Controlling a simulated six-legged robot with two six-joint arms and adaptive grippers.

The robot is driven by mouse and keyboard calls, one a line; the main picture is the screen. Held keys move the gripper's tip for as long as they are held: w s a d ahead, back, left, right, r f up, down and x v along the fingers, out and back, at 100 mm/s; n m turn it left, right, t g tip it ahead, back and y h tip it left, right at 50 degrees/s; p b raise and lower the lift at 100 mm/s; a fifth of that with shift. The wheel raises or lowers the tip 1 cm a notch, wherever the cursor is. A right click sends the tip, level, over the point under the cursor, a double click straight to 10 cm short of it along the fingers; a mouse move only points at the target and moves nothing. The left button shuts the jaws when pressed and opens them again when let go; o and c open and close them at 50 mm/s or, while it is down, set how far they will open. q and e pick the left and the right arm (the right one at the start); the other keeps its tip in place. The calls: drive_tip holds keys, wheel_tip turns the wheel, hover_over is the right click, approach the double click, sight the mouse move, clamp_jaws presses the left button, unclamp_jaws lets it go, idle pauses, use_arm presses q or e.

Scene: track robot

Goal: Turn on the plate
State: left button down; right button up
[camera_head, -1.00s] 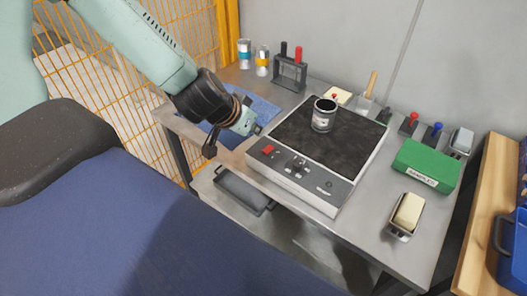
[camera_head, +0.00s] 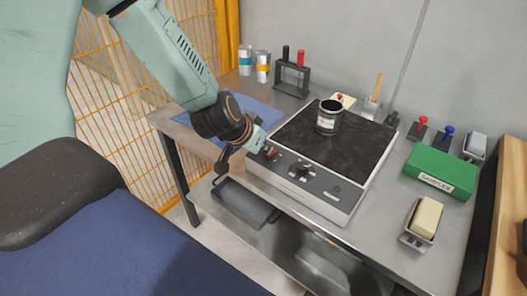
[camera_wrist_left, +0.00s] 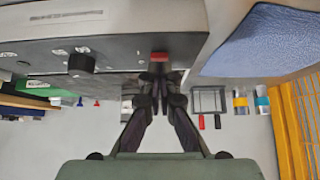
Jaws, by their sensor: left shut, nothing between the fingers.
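A small can (camera_head: 328,117) stands on the plate. My left gripper (camera_head: 264,148) is shut and empty, its tip right at the red switch; I cannot tell whether it touches. In the left wrist view, the red switch (camera_wrist_left: 159,57) shows just beyond the closed fingertips (camera_wrist_left: 160,82). My right gripper is not in view.
A blue mat (camera_head: 215,117) lies left of the plate. Two cans (camera_head: 263,67) and a rack (camera_head: 292,77) stand behind. A green samples box (camera_head: 441,171) and a tray with a pale block (camera_head: 425,222) are at right. A yellow mesh fence borders the left.

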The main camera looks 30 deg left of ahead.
use_arm(q)
drive_tip(key=shift+d, duration=0.1)
drive_tip(key=shift+f, duration=0.1)
drive_tip(key=shift+s+f, duration=0.2)
drive_tip(key=shift+f, duration=0.2)
drive_tip(key=shift+w, duration=0.1)
drive_tip(key=shift+r, duration=0.15)
drive_tip(key=shift+r+p, duration=0.75)
drive_tip(key=shift+p, duration=0.4)
